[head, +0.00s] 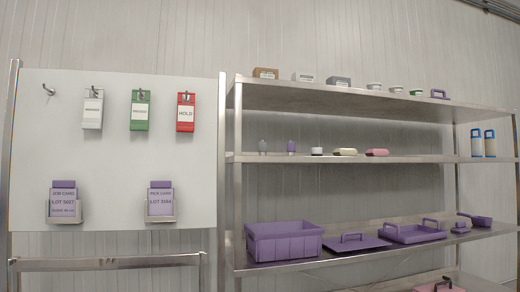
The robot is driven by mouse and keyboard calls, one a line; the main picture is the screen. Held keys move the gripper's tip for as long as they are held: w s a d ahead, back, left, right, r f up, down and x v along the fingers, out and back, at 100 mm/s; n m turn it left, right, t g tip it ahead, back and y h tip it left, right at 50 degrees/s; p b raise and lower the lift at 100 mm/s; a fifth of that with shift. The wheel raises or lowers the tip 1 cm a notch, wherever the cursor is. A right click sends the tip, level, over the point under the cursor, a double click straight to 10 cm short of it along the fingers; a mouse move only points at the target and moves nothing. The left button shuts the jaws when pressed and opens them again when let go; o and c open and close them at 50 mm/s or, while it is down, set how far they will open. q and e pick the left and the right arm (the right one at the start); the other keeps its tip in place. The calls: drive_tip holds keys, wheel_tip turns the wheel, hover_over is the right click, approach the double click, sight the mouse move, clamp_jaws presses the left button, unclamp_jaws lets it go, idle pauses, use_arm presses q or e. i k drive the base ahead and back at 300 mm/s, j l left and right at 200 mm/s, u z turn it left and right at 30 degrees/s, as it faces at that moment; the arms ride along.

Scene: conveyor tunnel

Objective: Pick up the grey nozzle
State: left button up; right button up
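A small grey upright piece (262,147), which looks like the grey nozzle, stands at the left end of the middle shelf (400,157) of a metal rack. A similar purple piece (291,147) stands just to its right, apart from it. The grey piece is small in the picture, so its fine shape cannot be told. Neither of my grippers is in view.
Right of the two pieces are a white-and-dark tub (317,151), a cream item (345,152) and a pink item (377,152). A rack post (237,180) stands to the left, beside a white board (110,180) with hanging tags. A purple crate (284,243) sits below.

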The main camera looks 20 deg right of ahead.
sight(262, 145)
drive_tip(key=i+l+u, duration=0.2)
drive_tip(key=i+l, duration=0.15)
drive_tip(key=l, duration=0.3)
drive_tip(key=i+l+u, duration=0.1)
drive_tip(key=l, duration=0.25)
drive_tip(key=i+l+u, duration=0.1)
drive_tip(key=l, duration=0.3)
drive_tip(key=i, duration=0.1)
